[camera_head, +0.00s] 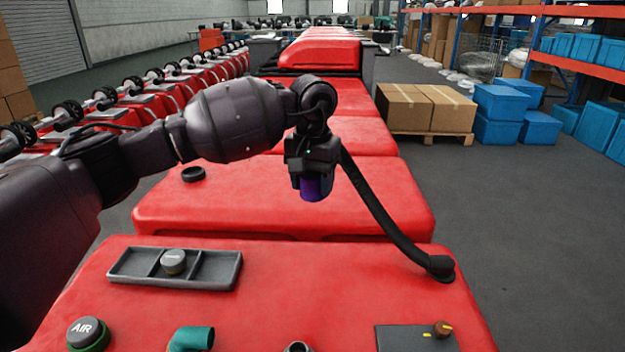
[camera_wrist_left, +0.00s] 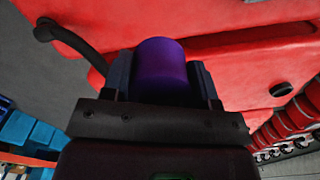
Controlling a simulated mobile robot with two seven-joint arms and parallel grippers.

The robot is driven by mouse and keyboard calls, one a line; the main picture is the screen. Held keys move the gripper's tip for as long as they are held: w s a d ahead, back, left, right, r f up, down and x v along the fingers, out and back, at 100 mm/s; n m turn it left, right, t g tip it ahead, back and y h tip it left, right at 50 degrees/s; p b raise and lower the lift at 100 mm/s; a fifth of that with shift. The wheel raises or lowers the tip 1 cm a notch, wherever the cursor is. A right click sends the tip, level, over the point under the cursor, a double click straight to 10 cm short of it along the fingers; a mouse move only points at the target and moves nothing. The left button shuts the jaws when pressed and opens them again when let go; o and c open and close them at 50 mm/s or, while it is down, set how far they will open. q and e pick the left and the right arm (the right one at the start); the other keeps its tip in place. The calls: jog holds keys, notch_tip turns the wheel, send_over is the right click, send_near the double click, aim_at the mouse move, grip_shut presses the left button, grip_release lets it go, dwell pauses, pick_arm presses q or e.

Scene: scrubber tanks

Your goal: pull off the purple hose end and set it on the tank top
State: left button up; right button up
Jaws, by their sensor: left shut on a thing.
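The purple hose end (camera_head: 314,188) is held in my left gripper (camera_head: 312,172), above the red tank top (camera_head: 300,262). It also shows in the left wrist view (camera_wrist_left: 162,68), between the two fingers of the left gripper (camera_wrist_left: 165,85). The black hose (camera_head: 378,208) runs from the gripper down to a black fitting (camera_head: 440,267) at the right side of the tank top. The hose end is clear of the surface. My right gripper is in neither view.
A grey tray (camera_head: 207,282) with a round cap (camera_head: 173,262) sits on the tank top. An AIR cap (camera_head: 88,333), a teal elbow (camera_head: 192,338), a small open port (camera_head: 298,347) and a dark plate (camera_head: 405,338) are nearer. The middle of the top is bare.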

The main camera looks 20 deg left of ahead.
pick_arm(q)
jog(key=shift+f, duration=0.8)
jog(key=b, duration=0.5)
send_over(312, 276)
jog(key=shift+f, duration=8)
jog(key=shift+f+b, duration=0.4)
jog(key=shift+f, duration=0.95)
jog(key=shift+f+b, duration=0.55)
jog(key=shift+f, duration=0.85)
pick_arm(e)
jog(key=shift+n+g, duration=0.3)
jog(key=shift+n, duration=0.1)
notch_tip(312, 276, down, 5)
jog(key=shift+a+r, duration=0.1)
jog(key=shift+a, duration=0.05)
